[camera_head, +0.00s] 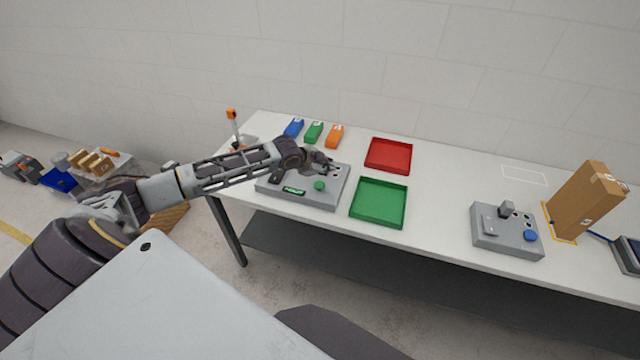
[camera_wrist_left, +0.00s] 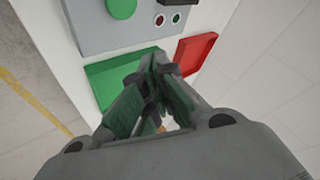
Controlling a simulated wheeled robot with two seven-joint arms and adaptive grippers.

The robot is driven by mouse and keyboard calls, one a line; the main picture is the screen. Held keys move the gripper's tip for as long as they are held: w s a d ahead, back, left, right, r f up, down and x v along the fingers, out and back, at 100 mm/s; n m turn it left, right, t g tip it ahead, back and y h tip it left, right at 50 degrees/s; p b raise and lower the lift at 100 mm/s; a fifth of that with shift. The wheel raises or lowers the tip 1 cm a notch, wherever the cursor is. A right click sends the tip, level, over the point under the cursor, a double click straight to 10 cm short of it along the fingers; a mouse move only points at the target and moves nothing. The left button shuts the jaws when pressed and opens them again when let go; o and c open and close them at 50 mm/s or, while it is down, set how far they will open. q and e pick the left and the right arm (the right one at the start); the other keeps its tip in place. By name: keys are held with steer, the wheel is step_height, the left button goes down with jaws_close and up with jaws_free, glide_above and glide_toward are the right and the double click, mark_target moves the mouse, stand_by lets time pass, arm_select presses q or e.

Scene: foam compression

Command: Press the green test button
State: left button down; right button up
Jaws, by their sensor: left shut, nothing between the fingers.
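The round green test button (camera_head: 319,185) sits on the sloped top of a grey test box (camera_head: 325,202) with a green-lit display (camera_head: 293,190). My left gripper (camera_head: 328,166) is shut and empty. In the head view it appears above the rear part of the box, just behind the button. In the left wrist view the button (camera_wrist_left: 121,7) is cut off by the top edge, and the shut fingertips (camera_wrist_left: 158,62) appear below it, apart from it. The height of the fingertips over the box is hard to tell. My right gripper is not in view.
A green tray (camera_head: 354,213) and a red tray (camera_head: 367,163) lie right of the box. Blue (camera_head: 293,127), green (camera_head: 314,132) and orange (camera_head: 335,136) blocks lie behind it. A second grey device (camera_head: 510,245) and a cardboard box (camera_head: 583,203) stand at the right.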

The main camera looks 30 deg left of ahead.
arm_select(q)
steer(key=shift+w+a+r, duration=0.35)
steer(key=shift+a+r, duration=0.15)
steer(key=shift+a, duration=0.1)
steer(key=shift+w+a+r, duration=0.3)
steer(key=shift+a+r, duration=0.15)
steer(key=shift+a, duration=0.15)
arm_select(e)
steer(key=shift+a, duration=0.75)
arm_select(q)
steer(key=shift+f, duration=0.1)
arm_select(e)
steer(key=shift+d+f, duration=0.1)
